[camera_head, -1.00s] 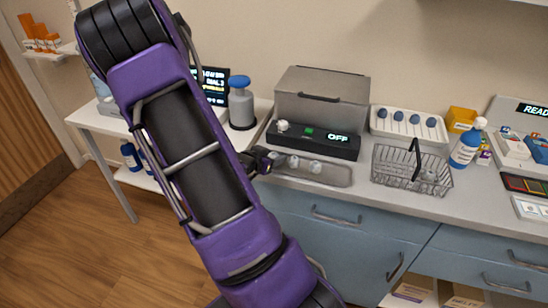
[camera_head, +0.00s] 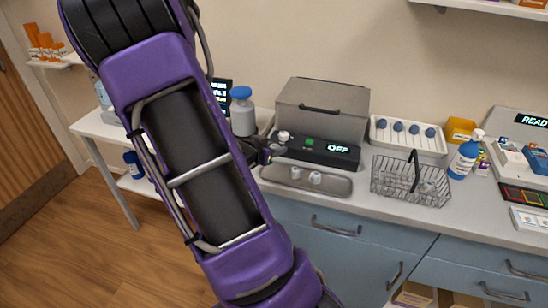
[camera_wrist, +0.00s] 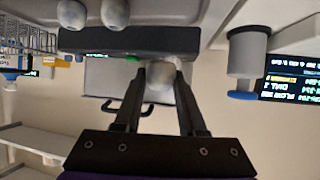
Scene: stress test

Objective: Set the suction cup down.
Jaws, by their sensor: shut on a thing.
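My gripper (camera_head: 268,152) is shut on a small pale grey suction cup (camera_head: 278,149), above the left end of a grey tray (camera_head: 341,187). In the wrist view my fingers (camera_wrist: 164,80) close on the rounded suction cup (camera_wrist: 160,76), which shows between their tips. Two similar pale cups stand in the tray, one in the middle (camera_head: 295,172) and one to its right (camera_head: 315,178). My forearm covers part of the counter to the left.
Behind the tray is a black device (camera_head: 318,150) reading OFF, with a grey box (camera_head: 322,108) behind it. A wire basket (camera_head: 410,184) stands to the right. A blue-topped grey canister (camera_head: 242,112) stands to the left. A rack (camera_head: 432,146) holds several blue-topped items.

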